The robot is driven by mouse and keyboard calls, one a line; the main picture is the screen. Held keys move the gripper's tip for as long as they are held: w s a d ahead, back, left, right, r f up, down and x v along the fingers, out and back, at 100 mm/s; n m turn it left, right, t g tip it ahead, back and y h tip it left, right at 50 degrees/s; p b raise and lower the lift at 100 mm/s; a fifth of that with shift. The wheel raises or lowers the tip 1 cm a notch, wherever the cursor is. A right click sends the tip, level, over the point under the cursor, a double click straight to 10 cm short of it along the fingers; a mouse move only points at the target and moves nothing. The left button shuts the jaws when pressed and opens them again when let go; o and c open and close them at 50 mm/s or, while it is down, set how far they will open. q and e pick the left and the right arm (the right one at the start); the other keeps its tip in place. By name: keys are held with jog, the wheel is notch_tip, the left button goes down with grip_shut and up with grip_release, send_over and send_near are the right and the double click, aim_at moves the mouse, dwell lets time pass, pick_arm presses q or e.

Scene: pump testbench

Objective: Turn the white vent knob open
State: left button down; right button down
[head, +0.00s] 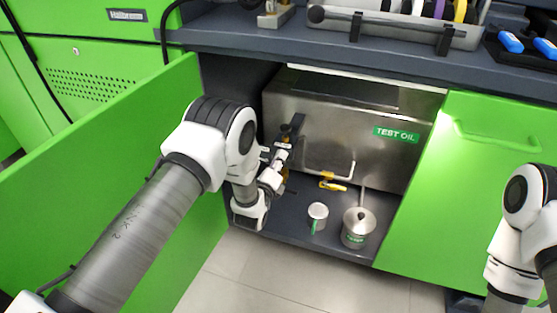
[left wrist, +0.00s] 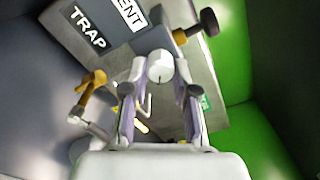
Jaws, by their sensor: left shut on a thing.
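The white vent knob (left wrist: 160,66) sits between the two fingers of my left gripper (left wrist: 160,75) in the left wrist view. The fingers are shut on it, one on each side. In the head view my left gripper (head: 279,163) reaches into the open cabinet at the left end of the steel tank. My own gripper and wrist mostly hide the knob there.
A steel TEST OIL tank (head: 340,125) fills the cabinet. A yellow-handled valve (head: 333,185), a cup (head: 318,213) and a can (head: 357,230) are below it. A black knob (left wrist: 209,21) and a brass fitting (left wrist: 90,88) flank my fingers. An open green door (head: 95,165) stands left.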

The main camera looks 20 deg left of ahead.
pick_arm(q)
jog(key=shift+f, duration=0.1)
dwell(0.3)
jog(key=c, duration=0.9)
grip_release()
jog(key=shift+s, duration=0.1)
jog(key=s, duration=1.1)
jog(key=shift+s+a, duration=0.2)
jog(key=shift+s, duration=0.2)
